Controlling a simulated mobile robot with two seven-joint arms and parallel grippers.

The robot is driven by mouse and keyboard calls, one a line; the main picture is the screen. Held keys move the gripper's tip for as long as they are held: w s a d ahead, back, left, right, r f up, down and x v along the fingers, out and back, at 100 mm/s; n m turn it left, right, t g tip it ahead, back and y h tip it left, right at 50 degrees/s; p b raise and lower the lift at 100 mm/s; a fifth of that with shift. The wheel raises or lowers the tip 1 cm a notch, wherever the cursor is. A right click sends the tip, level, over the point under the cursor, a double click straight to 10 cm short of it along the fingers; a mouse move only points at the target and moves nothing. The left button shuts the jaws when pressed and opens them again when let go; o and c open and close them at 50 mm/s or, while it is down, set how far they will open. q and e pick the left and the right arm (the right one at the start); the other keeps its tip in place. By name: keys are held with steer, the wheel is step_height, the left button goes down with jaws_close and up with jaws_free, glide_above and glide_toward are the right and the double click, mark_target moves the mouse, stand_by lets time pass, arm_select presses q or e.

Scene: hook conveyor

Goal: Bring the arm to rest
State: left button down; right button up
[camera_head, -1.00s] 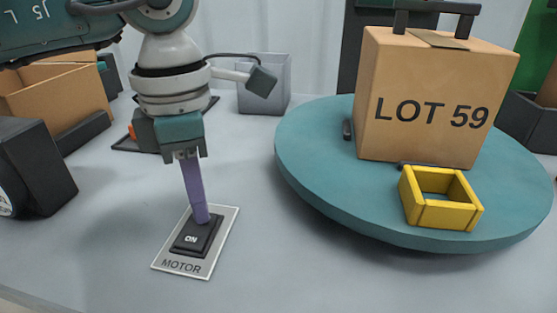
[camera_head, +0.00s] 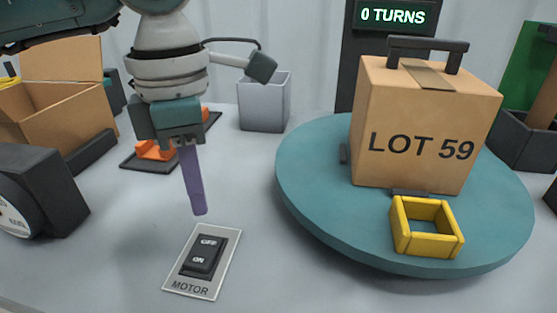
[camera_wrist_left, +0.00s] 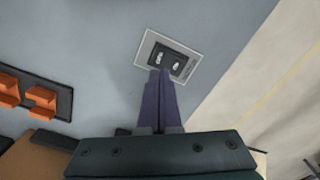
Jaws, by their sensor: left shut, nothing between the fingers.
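My left gripper (camera_head: 199,213) is shut and empty, its purple fingers pointing down above the table. It is apart from the motor switch (camera_head: 201,259), a black rocker marked OFF and ON on a grey plate labelled MOTOR. In the left wrist view the closed fingertips (camera_wrist_left: 161,72) overlap the near edge of the switch (camera_wrist_left: 168,58) in the picture. My right gripper is in neither current view.
A teal turntable (camera_head: 320,222) carries a LOT 59 box (camera_head: 420,115) and a yellow square frame (camera_head: 427,243). A display (camera_head: 392,15) reads 0 TURNS. A grey bin (camera_head: 264,104), an open carton (camera_head: 75,118) and a dark dial box (camera_head: 40,190) stand around.

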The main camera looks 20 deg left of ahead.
arm_select(q)
steer(key=shift+r, duration=0.5)
steer(key=shift+d, duration=0.1)
